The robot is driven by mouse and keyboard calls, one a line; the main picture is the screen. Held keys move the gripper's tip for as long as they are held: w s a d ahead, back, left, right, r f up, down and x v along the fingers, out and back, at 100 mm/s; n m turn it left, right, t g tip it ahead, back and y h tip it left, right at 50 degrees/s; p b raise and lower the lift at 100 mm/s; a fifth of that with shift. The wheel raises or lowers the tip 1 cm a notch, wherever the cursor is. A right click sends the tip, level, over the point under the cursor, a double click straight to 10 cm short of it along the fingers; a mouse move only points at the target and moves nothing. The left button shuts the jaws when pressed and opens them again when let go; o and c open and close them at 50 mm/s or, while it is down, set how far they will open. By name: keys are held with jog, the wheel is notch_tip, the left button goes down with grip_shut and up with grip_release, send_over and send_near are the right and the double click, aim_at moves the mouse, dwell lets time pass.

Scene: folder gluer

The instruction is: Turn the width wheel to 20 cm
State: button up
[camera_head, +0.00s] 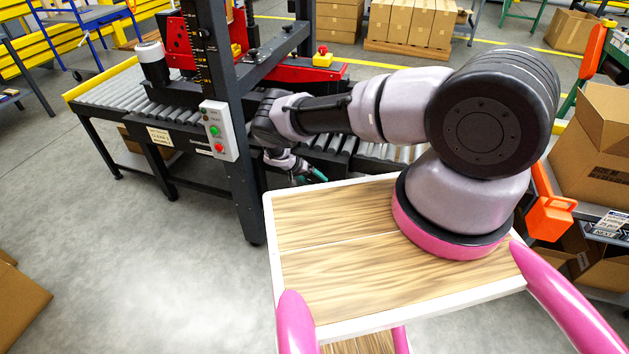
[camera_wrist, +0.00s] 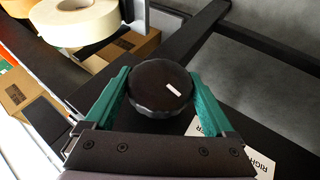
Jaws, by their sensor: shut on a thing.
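The wheel is a round black knob (camera_wrist: 160,88) with a white mark on its upper right face, in the middle of the wrist view. My gripper (camera_wrist: 160,92) has its teal fingers on either side of the knob, shut on it. In the head view my gripper (camera_head: 318,174) is small at the front of the machine, and the knob cannot be made out there. A dark upright with a yellow-marked scale (camera_head: 196,45) stands on the machine; its reading is too small to tell.
A control box (camera_head: 218,131) with green and red buttons is on the machine's front post. A white label (camera_wrist: 245,150) lies beside the knob, partly hidden by my gripper. A roll of tape (camera_wrist: 78,20) and cardboard boxes (camera_wrist: 125,50) show at upper left. Grey floor (camera_head: 150,260) is clear at left.

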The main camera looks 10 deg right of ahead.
jog(key=shift+h, duration=0.5)
jog(key=shift+g+h, duration=0.3)
jog(key=o, duration=1.1)
jog(key=v, duration=1)
jog(key=shift+a+r, duration=0.25)
jog(key=shift+a, duration=0.05)
